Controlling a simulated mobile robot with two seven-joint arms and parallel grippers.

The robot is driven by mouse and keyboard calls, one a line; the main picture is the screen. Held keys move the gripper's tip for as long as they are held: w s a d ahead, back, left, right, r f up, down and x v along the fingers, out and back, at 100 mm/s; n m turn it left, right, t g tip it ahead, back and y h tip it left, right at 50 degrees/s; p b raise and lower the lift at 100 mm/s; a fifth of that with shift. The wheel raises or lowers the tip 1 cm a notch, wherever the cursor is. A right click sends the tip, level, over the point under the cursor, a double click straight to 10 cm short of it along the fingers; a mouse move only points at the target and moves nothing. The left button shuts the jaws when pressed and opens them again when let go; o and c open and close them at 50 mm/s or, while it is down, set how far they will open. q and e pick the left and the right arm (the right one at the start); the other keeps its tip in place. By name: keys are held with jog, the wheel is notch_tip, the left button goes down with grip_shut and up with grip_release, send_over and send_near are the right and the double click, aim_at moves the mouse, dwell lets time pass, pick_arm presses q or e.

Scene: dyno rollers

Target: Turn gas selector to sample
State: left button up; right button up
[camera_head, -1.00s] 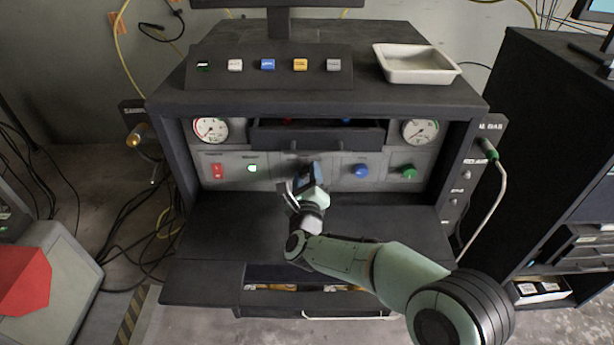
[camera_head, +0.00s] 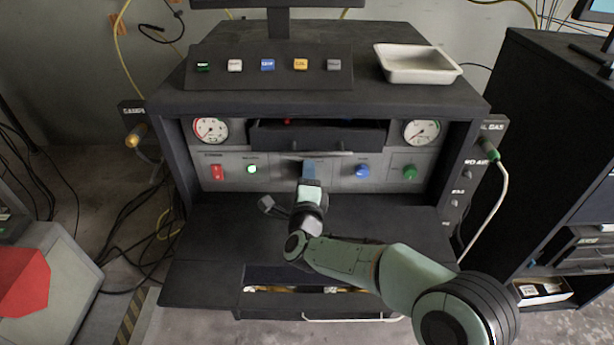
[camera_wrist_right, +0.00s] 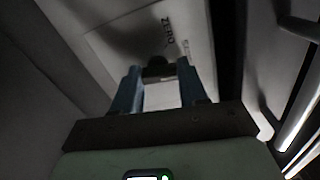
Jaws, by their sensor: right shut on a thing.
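My right gripper (camera_head: 308,168) reaches the middle of the grey front panel (camera_head: 232,180). In the right wrist view its two blue fingers (camera_wrist_right: 160,74) are shut on a small dark knob (camera_wrist_right: 157,67), taken to be the gas selector. The word ZERO is printed on the panel close to the knob. In the head view my gripper hides the knob, and its pointing direction cannot be read. My left gripper is not in view.
A red switch (camera_head: 217,171) and a lit green button (camera_head: 252,169) are left of my gripper. A blue knob (camera_head: 362,171) and a green knob (camera_head: 410,172) are to its right. An open dark drawer (camera_head: 318,136) overhangs the panel. A white tray (camera_head: 416,65) stands on top.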

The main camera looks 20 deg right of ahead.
jog(key=shift+n, duration=0.7)
jog(key=o, duration=1.1)
jog(key=shift+c, duration=0.2)
jog(key=v, duration=1.3)
jog(key=shift+s+a, duration=0.1)
jog(key=shift+s, duration=0.1)
